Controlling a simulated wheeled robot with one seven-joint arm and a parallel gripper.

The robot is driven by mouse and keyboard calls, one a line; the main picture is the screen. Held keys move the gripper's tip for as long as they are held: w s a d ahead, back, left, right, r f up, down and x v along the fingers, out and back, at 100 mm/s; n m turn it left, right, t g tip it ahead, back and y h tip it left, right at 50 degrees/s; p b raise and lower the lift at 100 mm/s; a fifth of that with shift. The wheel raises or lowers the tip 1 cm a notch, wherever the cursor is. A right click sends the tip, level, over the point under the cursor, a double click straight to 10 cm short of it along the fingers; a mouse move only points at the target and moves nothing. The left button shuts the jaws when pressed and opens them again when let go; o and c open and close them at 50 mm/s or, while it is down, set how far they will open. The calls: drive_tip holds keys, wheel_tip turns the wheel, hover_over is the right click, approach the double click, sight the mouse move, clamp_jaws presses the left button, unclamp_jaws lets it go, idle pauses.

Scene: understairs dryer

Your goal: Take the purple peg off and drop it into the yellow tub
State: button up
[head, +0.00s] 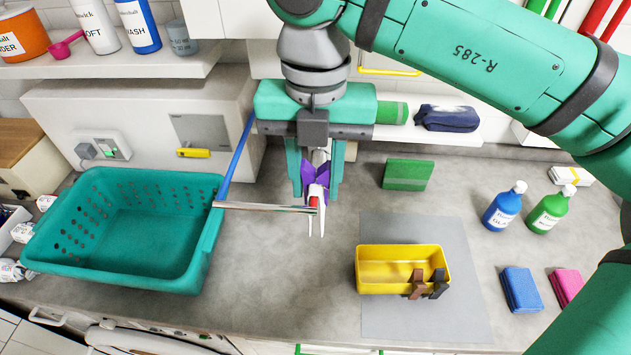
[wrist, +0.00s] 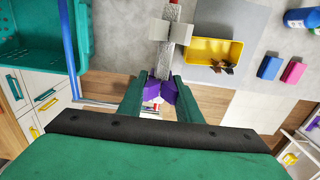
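The purple peg (head: 316,174) sits at the end of a metal rod (head: 262,207) that has a red tip. It also shows in the wrist view (wrist: 159,88). My gripper (head: 318,188) points down with one finger on each side of the purple peg. In the wrist view its fingertips (wrist: 160,80) lie close against the peg's sides; whether they press on it I cannot tell. White prongs (head: 316,222) hang by the rod's tip below the purple peg. The yellow tub (head: 372,270) stands on a grey mat, lower right of the peg.
A teal basket (head: 120,275) stands left, beside a blue bar (head: 237,155). A brown peg (head: 417,284) and a dark peg (head: 438,284) are at the tub's front rim. A green box (head: 407,174) lies behind. Bottles, a blue block (head: 521,290) and a pink block (head: 566,287) are right.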

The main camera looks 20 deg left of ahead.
sight(316, 164)
wheel_tip(316, 164, up, 10)
drive_tip(key=shift+w+f, duration=0.1)
drive_tip(key=shift+w, duration=0.05)
idle(0.6)
idle(0.6)
idle(0.4)
